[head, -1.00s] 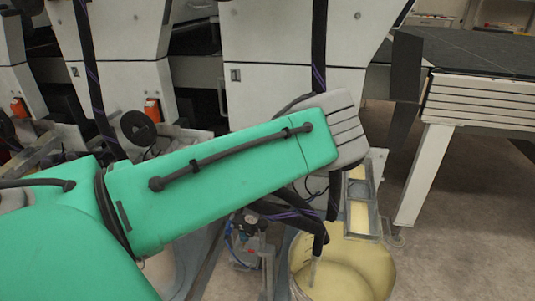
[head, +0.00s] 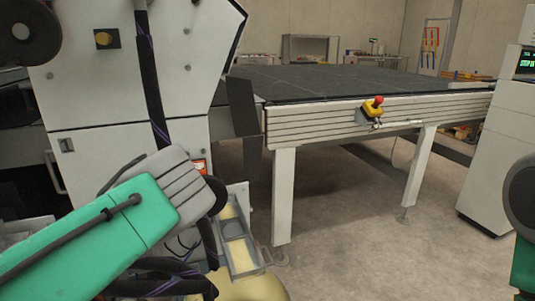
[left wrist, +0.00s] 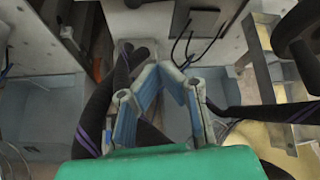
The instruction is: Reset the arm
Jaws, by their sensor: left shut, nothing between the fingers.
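My left arm, green with a grey ribbed wrist, comes in from the left in the head view and points up and right in front of the white machine (head: 95,85). Its gripper is hidden there. In the left wrist view my left gripper (left wrist: 158,66) shows its blue-grey fingers drawn together at the tips, shut and empty, above dark hoses and machine parts. Part of my right arm shows at the right edge of the head view. The right gripper is out of view.
A yellow tub (head: 250,288) stands below the left wrist, with a metal trough (head: 238,245) beside it. A long dark-topped table (head: 345,82) has a red-and-yellow button (head: 373,106) on its front. A white cabinet (head: 495,150) stands right. The floor between is clear.

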